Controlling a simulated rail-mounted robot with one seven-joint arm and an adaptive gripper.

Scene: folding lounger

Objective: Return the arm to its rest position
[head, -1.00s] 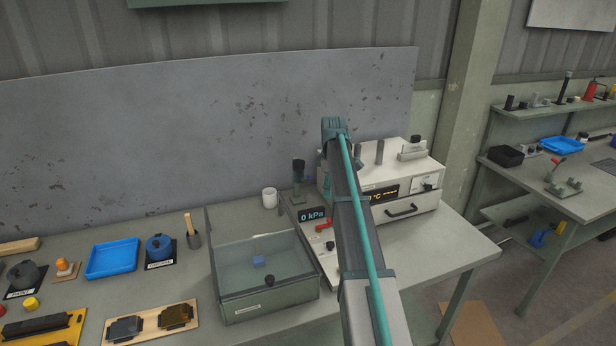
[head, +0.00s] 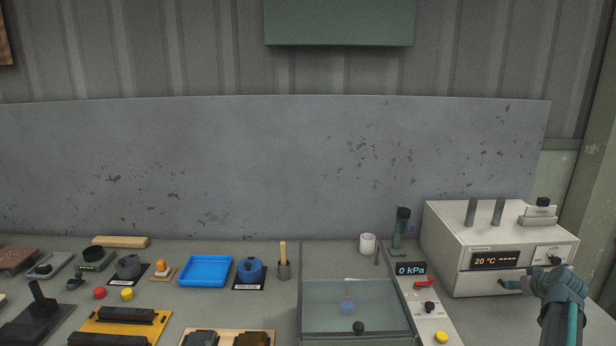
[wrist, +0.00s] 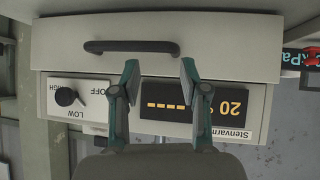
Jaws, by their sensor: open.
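My gripper (head: 553,277) is at the right of the head view, in front of a white heating unit (head: 478,237) with a display reading 20 °C. In the wrist view my gripper (wrist: 159,72) is open, with two teal fingers apart and nothing between them. The unit's front shows upside down there, with its display (wrist: 195,105), a LOW/HIGH knob (wrist: 65,96) and a dark bar handle (wrist: 131,47) beyond the fingertips. I cannot tell how far the fingers are from the front. My arm hides part of the unit's lower right in the head view.
A clear-lidded box (head: 356,306), a panel (head: 411,269) reading 0 kPa and a white cup (head: 367,243) stand left of the unit. A blue tray (head: 206,271), a blue pot (head: 250,269) and several small items fill the bench's left. A grey backboard (head: 250,165) stands behind.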

